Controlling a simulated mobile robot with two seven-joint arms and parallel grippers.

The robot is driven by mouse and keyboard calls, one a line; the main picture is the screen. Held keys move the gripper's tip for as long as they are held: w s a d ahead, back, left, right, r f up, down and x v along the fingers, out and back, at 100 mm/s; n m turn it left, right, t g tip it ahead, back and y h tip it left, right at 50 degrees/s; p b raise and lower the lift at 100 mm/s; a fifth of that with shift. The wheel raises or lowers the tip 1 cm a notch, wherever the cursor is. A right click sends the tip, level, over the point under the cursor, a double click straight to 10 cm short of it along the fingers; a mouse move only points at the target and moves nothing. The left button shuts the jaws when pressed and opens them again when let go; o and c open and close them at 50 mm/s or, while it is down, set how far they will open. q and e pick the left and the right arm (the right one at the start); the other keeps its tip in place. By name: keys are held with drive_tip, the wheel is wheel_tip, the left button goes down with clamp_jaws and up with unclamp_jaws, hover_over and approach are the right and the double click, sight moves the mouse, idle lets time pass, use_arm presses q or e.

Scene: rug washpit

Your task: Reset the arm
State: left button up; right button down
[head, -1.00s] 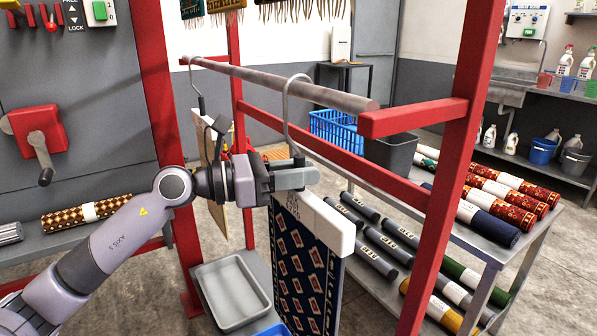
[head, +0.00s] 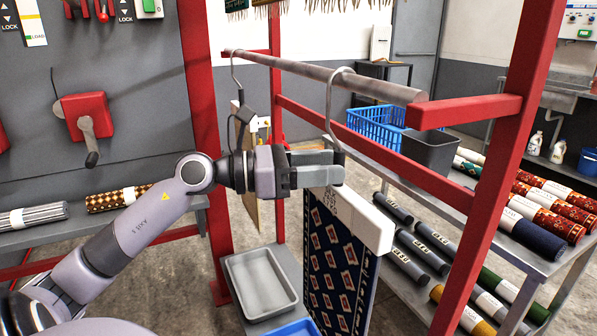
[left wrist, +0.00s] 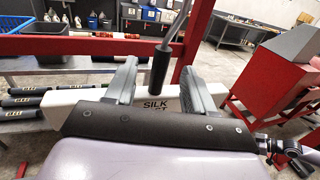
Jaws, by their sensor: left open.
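My left gripper (head: 318,166) is at the hanger (head: 334,110) whose hook hangs over the grey rail (head: 320,72). In the left wrist view its two fingers (left wrist: 158,88) stand apart, with the hanger's black stem (left wrist: 160,66) between them. A white bar with "SILK" lettering (left wrist: 90,96) lies just beyond the fingers. Below the gripper hangs a dark blue patterned rug sample (head: 338,265) under its white bar (head: 370,228). A second hanger (head: 235,75) with a pale board (head: 246,175) hangs farther along the rail. My right gripper is in neither view.
A red frame post (head: 490,190) stands close on the right. A shelf rack (head: 545,265) with rolled rugs is behind it. A grey tray (head: 262,282) sits low beneath the arm. A blue basket (head: 375,128) and dark bin (head: 430,152) stand behind the rail.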

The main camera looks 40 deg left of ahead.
use_arm(q)
drive_tip(key=shift+b+v, duration=0.55)
drive_tip(key=shift+v, duration=1.7)
